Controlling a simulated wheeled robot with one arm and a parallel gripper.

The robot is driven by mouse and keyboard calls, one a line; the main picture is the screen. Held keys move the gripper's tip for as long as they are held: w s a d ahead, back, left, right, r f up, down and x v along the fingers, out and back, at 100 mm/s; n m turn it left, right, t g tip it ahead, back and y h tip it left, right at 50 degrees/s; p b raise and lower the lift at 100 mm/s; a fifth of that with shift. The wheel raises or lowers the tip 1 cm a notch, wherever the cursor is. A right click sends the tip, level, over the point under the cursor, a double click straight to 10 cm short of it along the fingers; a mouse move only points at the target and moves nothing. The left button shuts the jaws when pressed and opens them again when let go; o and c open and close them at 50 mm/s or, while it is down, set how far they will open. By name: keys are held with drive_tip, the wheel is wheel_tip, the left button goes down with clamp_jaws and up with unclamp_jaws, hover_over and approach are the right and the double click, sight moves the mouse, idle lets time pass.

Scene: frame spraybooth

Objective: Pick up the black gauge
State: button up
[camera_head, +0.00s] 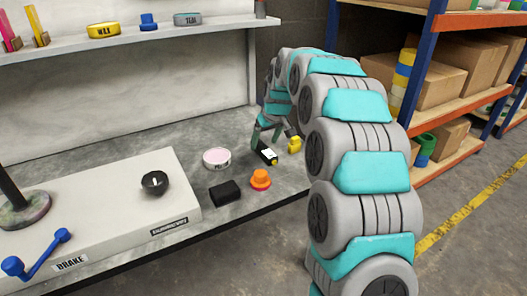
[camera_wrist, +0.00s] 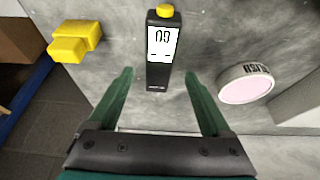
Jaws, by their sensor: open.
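The black gauge (camera_wrist: 158,72) has a white display with dark digits and a yellow knob at one end. In the wrist view it lies on the grey bench, upper centre, just beyond and between the lines of my fingers. In the head view the gauge (camera_head: 266,154) lies near the bench's right part, below my gripper (camera_head: 262,143). In the wrist view my gripper (camera_wrist: 158,84) has its two green fingers spread wide, with nothing held between them. My fingers partly cover the gauge's far end in the head view.
A yellow block-like object (camera_head: 294,145) is right of the gauge, near the bench edge. A pink-topped white tin (camera_head: 217,158), an orange cone-like object (camera_head: 260,179) and a black block (camera_head: 225,192) stand nearby. A white raised unit (camera_head: 95,215) fills the left. A shelf (camera_head: 130,45) hangs behind.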

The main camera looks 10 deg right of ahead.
sight(263, 147)
drive_tip(key=x, duration=0.3)
drive_tip(key=shift+w+f, duration=0.2)
drive_tip(key=shift+f, duration=0.05)
drive_tip(key=shift+c, duration=0.3)
clamp_jaws()
